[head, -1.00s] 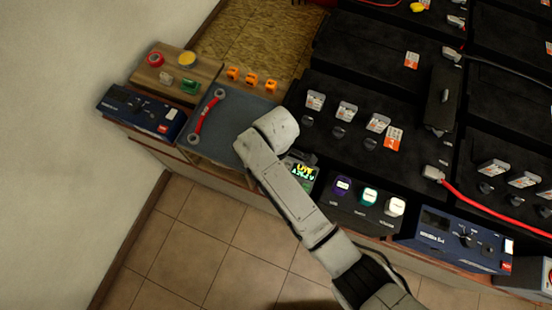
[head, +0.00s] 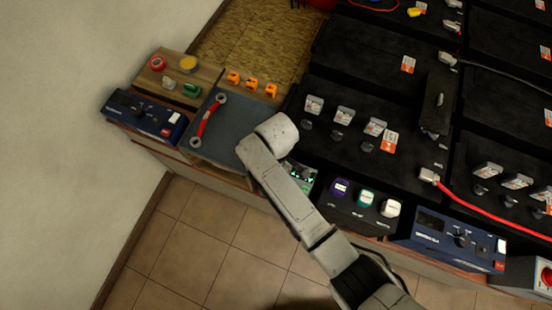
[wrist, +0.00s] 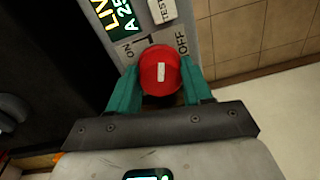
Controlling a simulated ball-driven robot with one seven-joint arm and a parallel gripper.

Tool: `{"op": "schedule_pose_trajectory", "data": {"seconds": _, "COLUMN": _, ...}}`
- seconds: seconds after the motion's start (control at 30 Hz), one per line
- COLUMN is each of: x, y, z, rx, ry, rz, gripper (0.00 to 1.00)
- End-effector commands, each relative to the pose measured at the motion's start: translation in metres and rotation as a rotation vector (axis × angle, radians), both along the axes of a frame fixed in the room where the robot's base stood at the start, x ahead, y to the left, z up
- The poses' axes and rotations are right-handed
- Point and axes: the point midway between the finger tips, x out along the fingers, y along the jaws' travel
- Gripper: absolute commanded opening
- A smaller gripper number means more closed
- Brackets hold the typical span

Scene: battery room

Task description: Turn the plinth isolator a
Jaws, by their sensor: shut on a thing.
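The isolator's red round knob (wrist: 160,71) shows in the wrist view, with a white bar on its face. The bar stands nearly upright in that picture, pointing between the printed ON and OFF marks on the grey panel (wrist: 203,38). My gripper (wrist: 160,88) has its teal fingers on both sides of the knob and is shut on it. A lit display reading LIVE (wrist: 118,12) and a white TESTED label sit above. In the head view, my arm hides the knob and gripper; part of the isolator's display (head: 301,174) shows beside the arm.
A black unit with purple, green and white knobs (head: 361,203) stands just right of my arm. Black batteries (head: 400,110) fill the right side. A red-handled wrench (head: 210,118) lies on a grey mat to the left. Open tiled floor (head: 195,240) lies in front.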

Motion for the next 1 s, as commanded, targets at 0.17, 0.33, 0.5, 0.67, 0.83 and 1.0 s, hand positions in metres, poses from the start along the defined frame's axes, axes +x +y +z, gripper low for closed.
{"op": "schedule_pose_trajectory", "data": {"seconds": 0.17, "x": -0.0004, "y": 0.0008, "z": 0.0032, "rx": 0.001, "ry": 0.0, "rz": -0.168, "gripper": 0.19}}
{"op": "schedule_pose_trajectory", "data": {"seconds": 0.33, "x": -0.0004, "y": 0.0006, "z": 0.0028, "rx": 0.001, "ry": 0.001, "rz": -0.33, "gripper": 0.19}}
{"op": "schedule_pose_trajectory", "data": {"seconds": 0.5, "x": -0.0006, "y": 0.001, "z": 0.0024, "rx": 0.0, "ry": -0.001, "rz": -0.49, "gripper": 0.19}}
{"op": "schedule_pose_trajectory", "data": {"seconds": 0.67, "x": -0.0005, "y": 0.0009, "z": 0.0023, "rx": 0.001, "ry": -0.001, "rz": -0.642, "gripper": 0.19}}
{"op": "schedule_pose_trajectory", "data": {"seconds": 0.83, "x": -0.0002, "y": 0.0011, "z": 0.0022, "rx": 0.003, "ry": -0.002, "rz": -0.803, "gripper": 0.19}}
{"op": "schedule_pose_trajectory", "data": {"seconds": 1.0, "x": -0.0006, "y": 0.0013, "z": 0.0017, "rx": 0.001, "ry": -0.002, "rz": -0.952, "gripper": 0.19}}
